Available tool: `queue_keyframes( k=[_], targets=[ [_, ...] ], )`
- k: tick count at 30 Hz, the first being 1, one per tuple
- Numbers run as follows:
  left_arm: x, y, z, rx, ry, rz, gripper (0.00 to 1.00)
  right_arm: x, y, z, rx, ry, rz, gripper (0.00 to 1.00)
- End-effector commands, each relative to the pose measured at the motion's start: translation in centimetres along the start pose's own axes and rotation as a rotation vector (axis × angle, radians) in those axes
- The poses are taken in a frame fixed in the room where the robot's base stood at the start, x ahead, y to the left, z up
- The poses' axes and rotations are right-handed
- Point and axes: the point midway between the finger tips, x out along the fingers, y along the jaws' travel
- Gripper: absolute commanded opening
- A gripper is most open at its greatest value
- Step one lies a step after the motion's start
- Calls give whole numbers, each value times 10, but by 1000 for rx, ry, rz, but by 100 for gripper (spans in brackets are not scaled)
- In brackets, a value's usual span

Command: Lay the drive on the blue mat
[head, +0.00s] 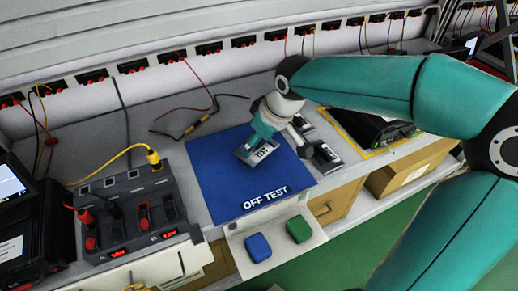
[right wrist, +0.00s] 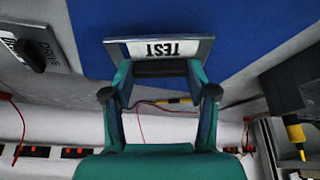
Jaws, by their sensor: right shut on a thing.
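The drive (head: 243,153), a flat grey unit with a white TEST label, is over the back middle of the blue mat (head: 215,185). It lies flat on the mat or just above it; I cannot tell which. My right gripper (head: 257,138) reaches down from behind and is shut on the drive's near-gripper edge. In the right wrist view the drive (right wrist: 192,45) sits between the fingertips of my right gripper (right wrist: 160,70), with blue mat beyond it. The mat carries an OFF TEST label at its front. My left gripper is not in view.
Other drives (head: 327,157) stand just right of the mat; one labelled DRIVE (right wrist: 48,40) shows in the right wrist view. A dark dock (head: 125,215) with cables is left of the mat. Blue (head: 258,248) and green (head: 299,229) pads are in front. The mat's front and left are clear.

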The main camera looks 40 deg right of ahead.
Motion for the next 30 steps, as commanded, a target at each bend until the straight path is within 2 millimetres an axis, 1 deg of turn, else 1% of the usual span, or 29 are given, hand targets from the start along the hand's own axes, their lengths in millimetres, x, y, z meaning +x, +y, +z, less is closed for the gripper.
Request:
queue_keyframes(
  k=[1,4,12,16,17,18,21,30],
  targets=[
    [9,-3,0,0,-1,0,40,13,0,7,0,-3,-1,21],
    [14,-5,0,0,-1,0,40,24,0,11,0,-1,0,21],
    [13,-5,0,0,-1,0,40,24,0,11,0,0,0,21],
    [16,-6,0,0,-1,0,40,28,0,12,0,-1,0,21],
    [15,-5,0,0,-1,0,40,27,0,12,0,-1,0,61],
    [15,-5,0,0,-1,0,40,27,0,12,0,-1,0,68],
    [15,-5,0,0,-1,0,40,27,0,12,0,-1,-1,83],
    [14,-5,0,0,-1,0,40,26,0,12,-1,-1,-1,83]
  ],
)
